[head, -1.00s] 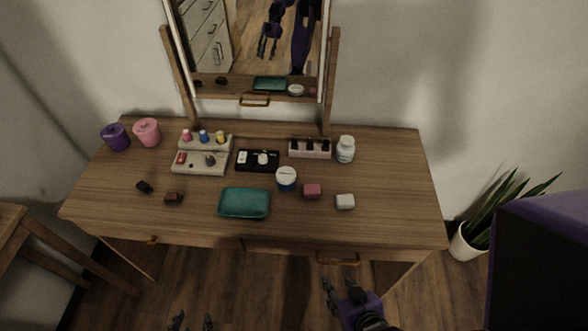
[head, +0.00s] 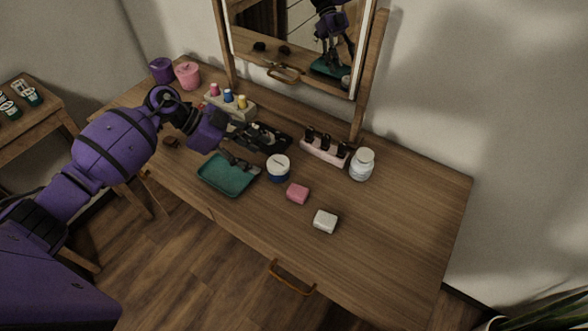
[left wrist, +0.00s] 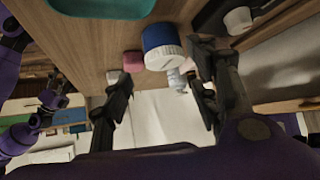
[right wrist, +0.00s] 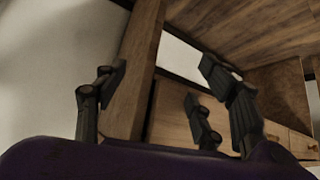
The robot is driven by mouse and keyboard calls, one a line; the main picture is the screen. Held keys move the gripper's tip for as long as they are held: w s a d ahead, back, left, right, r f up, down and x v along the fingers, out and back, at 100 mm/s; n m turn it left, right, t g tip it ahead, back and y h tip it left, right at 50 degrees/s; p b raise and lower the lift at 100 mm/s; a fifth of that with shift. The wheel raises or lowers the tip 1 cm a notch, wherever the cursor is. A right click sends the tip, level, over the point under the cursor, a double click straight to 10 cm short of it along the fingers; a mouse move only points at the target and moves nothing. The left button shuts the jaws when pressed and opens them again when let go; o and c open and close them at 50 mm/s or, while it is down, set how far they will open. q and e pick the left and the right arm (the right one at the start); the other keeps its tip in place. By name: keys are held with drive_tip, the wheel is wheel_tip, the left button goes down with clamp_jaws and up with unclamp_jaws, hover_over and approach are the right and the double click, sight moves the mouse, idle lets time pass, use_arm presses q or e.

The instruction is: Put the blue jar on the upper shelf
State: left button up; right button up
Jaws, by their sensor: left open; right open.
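The blue jar (head: 278,170) with a white lid stands upright on the wooden dressing table, right of the green tray. My left gripper (head: 262,155) is open, above the table just left of the jar. In the left wrist view the jar (left wrist: 160,40) shows beyond and between the open fingers (left wrist: 158,68), with nothing held. My right gripper (right wrist: 162,70) is open and empty in its wrist view, near wooden furniture, and out of the head view. A two-step stand (head: 238,112) carries small bottles; its lower step is partly hidden by my left gripper. I cannot tell which surface is the upper shelf.
A green tray (head: 225,175) lies below my left gripper. A pink block (head: 298,193), white block (head: 325,221), white bottle (head: 361,165) and pink holder (head: 325,150) stand around the jar. The mirror (head: 300,40) rises behind. The table's right part is clear.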

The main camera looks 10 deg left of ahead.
sight(270, 162)
use_arm(q)
drive_tip(key=shift+w+a, duration=0.25)
drive_tip(key=shift+a, duration=0.05)
drive_tip(key=shift+w+f+y, duration=0.1)
drive_tip(key=shift+w+y, duration=0.05)
drive_tip(key=shift+y, duration=0.15)
drive_tip(key=shift+x, duration=3.6)
drive_tip(key=shift+d, duration=0.15)
drive_tip(key=shift+c, duration=0.2)
